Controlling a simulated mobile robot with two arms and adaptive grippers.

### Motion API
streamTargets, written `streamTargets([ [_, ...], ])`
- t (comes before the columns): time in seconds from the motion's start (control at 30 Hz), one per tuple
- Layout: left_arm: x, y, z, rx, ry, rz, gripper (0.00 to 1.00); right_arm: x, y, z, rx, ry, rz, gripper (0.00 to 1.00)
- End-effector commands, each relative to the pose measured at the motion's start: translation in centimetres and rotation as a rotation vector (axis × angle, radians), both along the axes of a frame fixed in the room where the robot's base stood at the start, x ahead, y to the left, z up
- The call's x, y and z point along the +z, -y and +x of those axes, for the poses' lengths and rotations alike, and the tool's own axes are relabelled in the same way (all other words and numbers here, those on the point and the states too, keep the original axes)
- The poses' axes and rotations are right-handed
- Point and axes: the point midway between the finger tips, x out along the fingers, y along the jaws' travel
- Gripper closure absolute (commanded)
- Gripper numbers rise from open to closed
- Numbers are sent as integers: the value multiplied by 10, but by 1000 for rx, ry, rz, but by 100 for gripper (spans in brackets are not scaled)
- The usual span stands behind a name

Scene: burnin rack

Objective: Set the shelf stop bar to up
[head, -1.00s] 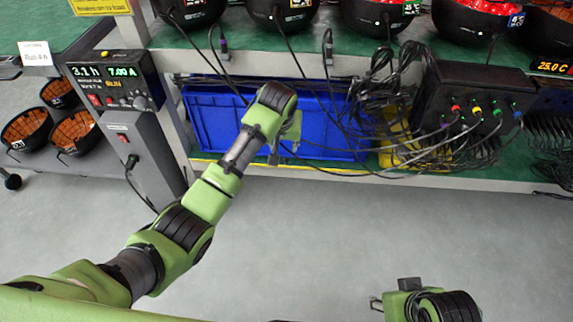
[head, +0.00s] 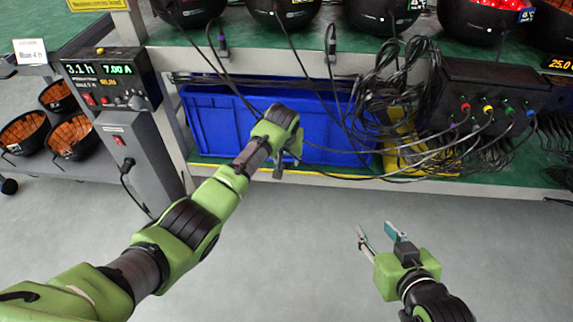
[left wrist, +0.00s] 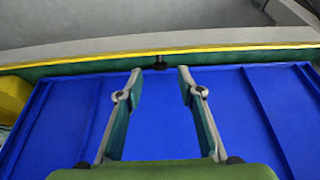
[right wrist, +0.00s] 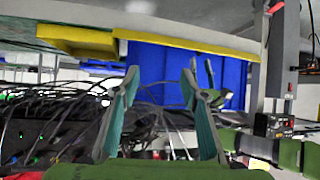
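A thin yellow bar (head: 330,173) runs along the front edge of the lower green shelf, low in front of a blue bin (head: 225,125); I take it for the shelf stop bar. In the left wrist view the yellow bar (left wrist: 240,48) crosses the top, with a small dark knob (left wrist: 160,63) at its middle. My left gripper (head: 284,168) is in front of the bin, close to the bar; its open, empty fingers (left wrist: 158,72) point toward the bar and knob. Contact cannot be told. My right gripper (head: 375,231) is open and empty over the floor in front of the shelf.
Black cables (head: 400,90) hang over the shelf right of the bin, near a black box (head: 490,90) with coloured plugs. A yellow bin (head: 408,155) sits behind them. A grey power unit (head: 125,150) stands left. The floor (head: 270,240) in front is clear.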

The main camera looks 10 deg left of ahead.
Motion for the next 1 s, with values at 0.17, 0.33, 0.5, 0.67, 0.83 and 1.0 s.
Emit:
streamTargets([
  [0.17, -14, 0, 5, 0, -1, 1, 66, 28, -10, 22, 12, 163, 39, 60],
  [0.33, -23, 0, 9, -1, 1, 0, 66, 60, -18, 37, 22, 316, 76, 60],
  [0.5, -30, 0, 12, -1, 0, 0, 66, 86, -23, 44, 29, 436, 105, 60],
  [0.67, -33, 0, 14, -1, 1, 0, 66, 101, -26, 47, 33, 500, 121, 60],
  [0.83, -34, 0, 14, -1, 1, 0, 66, 107, -27, 47, 35, 522, 127, 60],
  [1.0, -34, 0, 14, -1, 1, 0, 66, 107, -27, 47, 35, 522, 127, 60],
])
